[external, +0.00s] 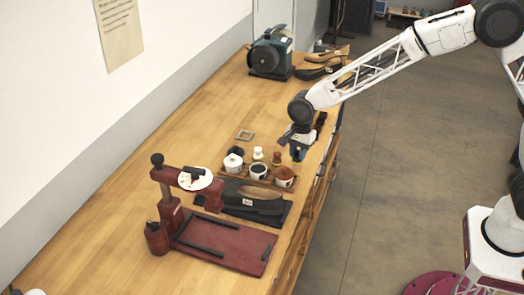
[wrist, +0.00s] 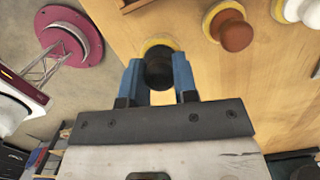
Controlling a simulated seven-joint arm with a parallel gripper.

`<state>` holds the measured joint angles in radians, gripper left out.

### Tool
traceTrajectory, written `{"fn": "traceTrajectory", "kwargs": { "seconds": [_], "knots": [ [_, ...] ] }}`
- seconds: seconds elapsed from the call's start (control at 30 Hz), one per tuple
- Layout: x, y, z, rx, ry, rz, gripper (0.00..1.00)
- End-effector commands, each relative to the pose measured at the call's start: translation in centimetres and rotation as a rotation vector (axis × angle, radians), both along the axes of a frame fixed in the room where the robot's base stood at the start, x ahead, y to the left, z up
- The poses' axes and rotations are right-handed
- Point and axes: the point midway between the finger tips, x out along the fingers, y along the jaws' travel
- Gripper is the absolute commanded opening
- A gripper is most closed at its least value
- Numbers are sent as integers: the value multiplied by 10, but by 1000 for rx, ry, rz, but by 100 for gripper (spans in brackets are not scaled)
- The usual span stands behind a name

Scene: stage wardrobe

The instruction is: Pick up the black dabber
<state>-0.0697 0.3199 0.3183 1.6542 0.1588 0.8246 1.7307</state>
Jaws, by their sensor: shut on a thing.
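The black dabber (wrist: 159,72) has a dark round knob and a yellowish pad rim. It sits between the blue fingers of my gripper (wrist: 158,82), which are shut on it. In the external view my gripper (external: 298,153) points down at the right end of the row of dabbers, near the table's right edge.
A brown dabber (wrist: 235,34) and a white dabber (wrist: 298,9) stand beside it. Pots, including a white one (external: 233,163) and a brown-filled one (external: 284,176), stand close in front. A red press (external: 225,244) occupies the near table. The table's left side is clear.

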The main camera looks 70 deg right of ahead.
Motion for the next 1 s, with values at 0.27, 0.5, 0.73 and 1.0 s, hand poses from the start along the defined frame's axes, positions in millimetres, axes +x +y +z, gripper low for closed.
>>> {"fn": "traceTrajectory", "kwargs": {
  "seconds": [0.27, 0.5, 0.73, 1.0],
  "knots": [
    [-32, -3, 9, 1, -2, 0, 0],
    [-71, -7, 13, 1, -2, 0, 0],
    [-109, -10, 15, 1, -1, 0, 0],
    [-141, -13, 18, 1, -1, 0, 0]
  ]
}}
